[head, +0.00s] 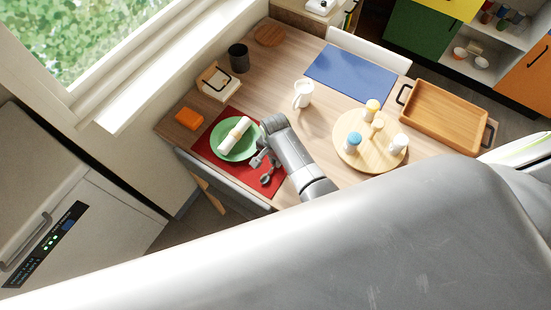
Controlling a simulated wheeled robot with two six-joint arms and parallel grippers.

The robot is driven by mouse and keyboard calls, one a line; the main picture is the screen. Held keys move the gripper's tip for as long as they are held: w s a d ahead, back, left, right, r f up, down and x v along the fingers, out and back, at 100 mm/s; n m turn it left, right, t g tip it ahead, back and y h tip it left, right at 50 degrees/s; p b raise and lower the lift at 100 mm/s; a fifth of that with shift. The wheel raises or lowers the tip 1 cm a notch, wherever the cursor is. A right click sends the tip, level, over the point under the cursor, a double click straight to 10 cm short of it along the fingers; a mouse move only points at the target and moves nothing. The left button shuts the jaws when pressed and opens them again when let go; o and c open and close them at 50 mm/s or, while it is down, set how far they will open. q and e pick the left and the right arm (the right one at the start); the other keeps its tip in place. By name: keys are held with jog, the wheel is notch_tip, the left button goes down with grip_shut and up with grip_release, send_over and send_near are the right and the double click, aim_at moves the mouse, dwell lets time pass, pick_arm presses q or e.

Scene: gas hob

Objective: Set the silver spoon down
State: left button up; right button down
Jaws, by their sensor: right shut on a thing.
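The silver spoon (266,179) is at the right side of the red placemat (230,176), its bowl toward the front edge of the table. My right gripper (264,160) is over the mat, just right of the green plate (222,150), and is shut on the spoon near its handle. The gripper hides part of the handle. I cannot tell whether the spoon touches the mat. A rolled white napkin (240,126) with a tan band lies on the plate. My left gripper is not in view.
An orange block (189,118), a napkin holder (214,86) and a dark cup (238,57) stand left and behind. A white mug (303,93), a round board (347,155) with several shakers, a blue mat (350,74) and a wooden tray (444,118) lie to the right. A chair (226,178) is in front.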

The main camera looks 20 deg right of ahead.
jog(key=c, duration=1.9)
grip_release()
jog(key=shift+f, duration=0.15)
jog(key=o, duration=0.4)
jog(key=shift+o, duration=0.2)
notch_tip(320, 180, up, 12)
jog(key=shift+r, duration=0.2)
jog(key=shift+f, duration=0.1)
